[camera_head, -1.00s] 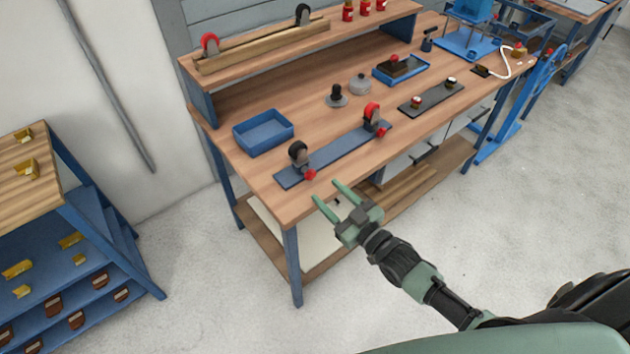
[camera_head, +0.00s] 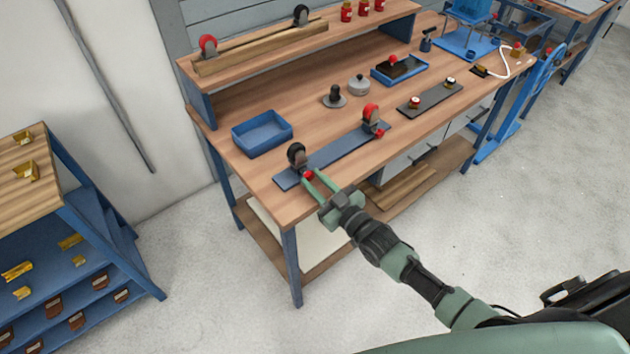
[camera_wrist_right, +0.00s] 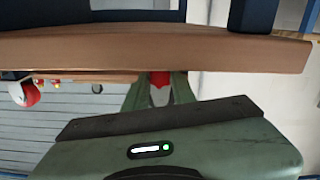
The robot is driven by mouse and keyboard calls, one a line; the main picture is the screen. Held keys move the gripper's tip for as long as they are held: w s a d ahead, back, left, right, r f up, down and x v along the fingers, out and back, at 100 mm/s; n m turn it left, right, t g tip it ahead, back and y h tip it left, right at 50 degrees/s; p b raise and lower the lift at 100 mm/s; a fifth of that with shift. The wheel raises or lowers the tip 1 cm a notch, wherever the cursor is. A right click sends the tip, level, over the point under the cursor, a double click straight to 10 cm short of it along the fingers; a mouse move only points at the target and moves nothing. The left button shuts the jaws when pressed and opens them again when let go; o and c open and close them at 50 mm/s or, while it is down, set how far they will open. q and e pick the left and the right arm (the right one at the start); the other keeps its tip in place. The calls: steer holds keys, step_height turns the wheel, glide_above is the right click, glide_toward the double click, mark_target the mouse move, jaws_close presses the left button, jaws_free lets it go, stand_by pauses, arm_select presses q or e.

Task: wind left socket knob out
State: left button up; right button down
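The left socket knob (camera_head: 308,174) is a small red knob on the front of the black left roller fixture (camera_head: 297,155), at the left end of the long blue-grey bar (camera_head: 335,152). My right gripper (camera_head: 311,177) has its two green fingers at this knob, one on each side. In the right wrist view the red knob (camera_wrist_right: 160,78) shows between the fingers (camera_wrist_right: 160,92); whether both press on it cannot be told. The right socket knob (camera_head: 379,133) is red, below a red-topped fixture (camera_head: 371,114). My left gripper is not in view.
A blue tray (camera_head: 262,133) lies behind the bar on the wooden bench (camera_head: 230,168). A black round-based item (camera_head: 334,96) and a grey lidded pot (camera_head: 358,85) stand behind it. A dark plate (camera_head: 430,98) with two small knobs lies right. The bench's front edge is close below my gripper.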

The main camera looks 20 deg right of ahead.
steer(key=n, duration=0.2)
steer(key=shift+n, duration=0.4)
steer(key=n, duration=0.2)
steer(key=shift+a+n, duration=0.1)
steer(key=shift+n, duration=0.3)
steer(key=c, duration=1.1)
jaws_free()
steer(key=shift+c, duration=0.2)
steer(key=shift+s+f, duration=0.1)
steer(key=shift+f, duration=0.1)
